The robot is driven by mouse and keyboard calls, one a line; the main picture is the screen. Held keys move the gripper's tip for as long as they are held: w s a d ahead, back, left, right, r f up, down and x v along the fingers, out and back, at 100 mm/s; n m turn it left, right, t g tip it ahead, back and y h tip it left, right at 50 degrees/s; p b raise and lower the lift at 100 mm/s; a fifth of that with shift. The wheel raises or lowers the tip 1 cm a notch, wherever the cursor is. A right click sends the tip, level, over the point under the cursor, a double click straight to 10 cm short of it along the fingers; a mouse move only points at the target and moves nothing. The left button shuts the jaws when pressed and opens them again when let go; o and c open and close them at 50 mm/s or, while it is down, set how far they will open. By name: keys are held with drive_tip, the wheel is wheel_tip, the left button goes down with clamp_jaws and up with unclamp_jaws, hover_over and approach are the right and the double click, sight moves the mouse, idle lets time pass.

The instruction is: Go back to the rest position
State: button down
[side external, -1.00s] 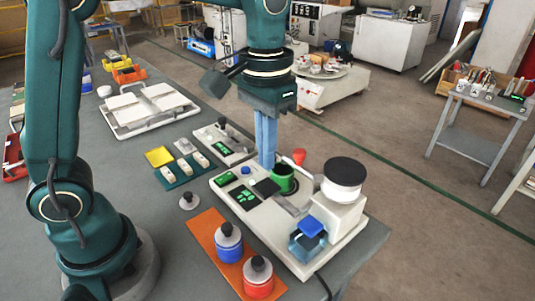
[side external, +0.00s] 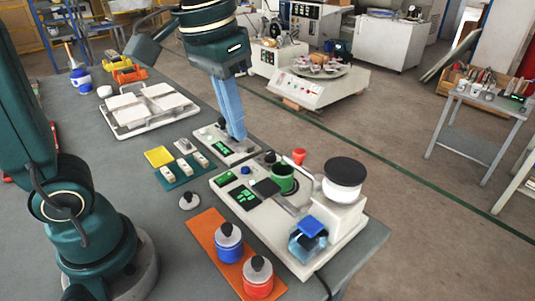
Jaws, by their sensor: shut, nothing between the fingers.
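My gripper (side external: 238,136) is shut and empty, with its long blue fingers together, pointing down and slightly tilted. In the side external view its tips are in front of or above the right part of a small white device (side external: 213,145) with a green display; I cannot tell whether they touch. A larger white testing machine (side external: 318,262) stands just to the right, with a green cup (side external: 283,178), a black-topped white cylinder (side external: 344,178) and a blue-lidded clear box (side external: 308,240).
An orange mat (side external: 203,229) holds a blue jar (side external: 229,245) and a red jar (side external: 257,279). A teal board (side external: 174,180) bears small pale blocks. A white tray with tiles (side external: 118,125) lies farther back. The table (side external: 95,150) is bare between that tray and my arm's base.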

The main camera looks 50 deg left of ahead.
drive_tip(key=s+a+f+t, duration=0.2)
drive_tip(key=s+f+t, duration=0.1)
drive_tip(key=s+f, duration=0.2)
drive_tip(key=shift+s+f+m, duration=0.3)
drive_tip(key=shift+s, duration=0.65)
